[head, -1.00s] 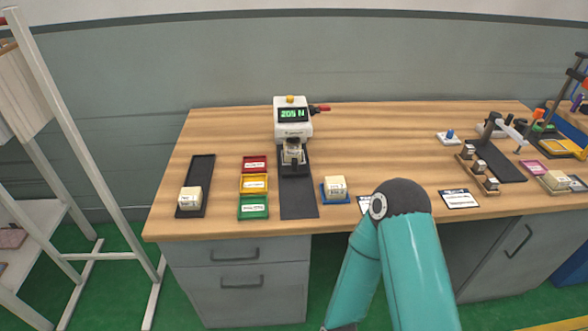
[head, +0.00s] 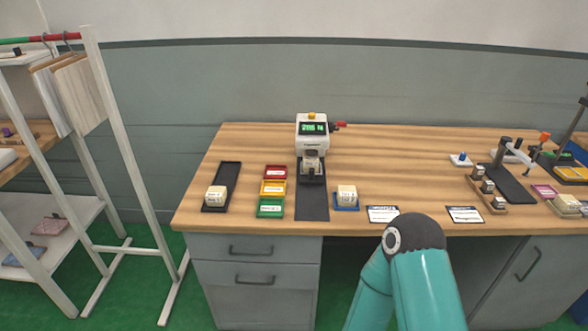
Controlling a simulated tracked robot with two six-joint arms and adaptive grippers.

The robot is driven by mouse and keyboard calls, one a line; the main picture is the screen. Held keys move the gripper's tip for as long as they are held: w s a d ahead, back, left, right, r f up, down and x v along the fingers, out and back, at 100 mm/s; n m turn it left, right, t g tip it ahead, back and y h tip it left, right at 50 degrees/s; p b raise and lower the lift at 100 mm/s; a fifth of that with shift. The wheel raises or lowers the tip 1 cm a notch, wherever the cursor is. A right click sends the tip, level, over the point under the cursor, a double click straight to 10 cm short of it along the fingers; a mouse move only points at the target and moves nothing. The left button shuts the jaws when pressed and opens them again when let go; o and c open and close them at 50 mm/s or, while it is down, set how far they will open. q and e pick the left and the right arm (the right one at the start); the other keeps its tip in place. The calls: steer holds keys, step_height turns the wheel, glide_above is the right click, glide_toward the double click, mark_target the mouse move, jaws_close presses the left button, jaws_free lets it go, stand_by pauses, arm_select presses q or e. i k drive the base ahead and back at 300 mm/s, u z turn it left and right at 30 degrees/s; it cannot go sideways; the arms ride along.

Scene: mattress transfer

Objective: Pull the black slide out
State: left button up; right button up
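A white press-like tester (head: 312,126) with a green-lit display, a yellow top button and a red-tipped handle stands at the back middle of the wooden bench. A small pale block (head: 311,163) sits under its head. A flat black strip (head: 312,204), which may be the black slide, runs from under the tester toward the bench's front edge. A teal arm link of mine with a dark joint rises at the lower right of the middle, in front of the bench. Neither of my grippers shows in the head view.
A black tray (head: 231,172) with a foam block (head: 216,195) lies left. Red (head: 275,171), yellow (head: 273,188) and green (head: 270,207) trays line up beside the strip. A block on a blue tray (head: 346,209) stands right. A white rack (head: 120,150) stands left of the bench (head: 400,150).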

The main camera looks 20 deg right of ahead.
mark_target(311, 178)
steer(key=u, duration=0.3)
steer(key=i, duration=1.15)
steer(key=z, duration=0.5)
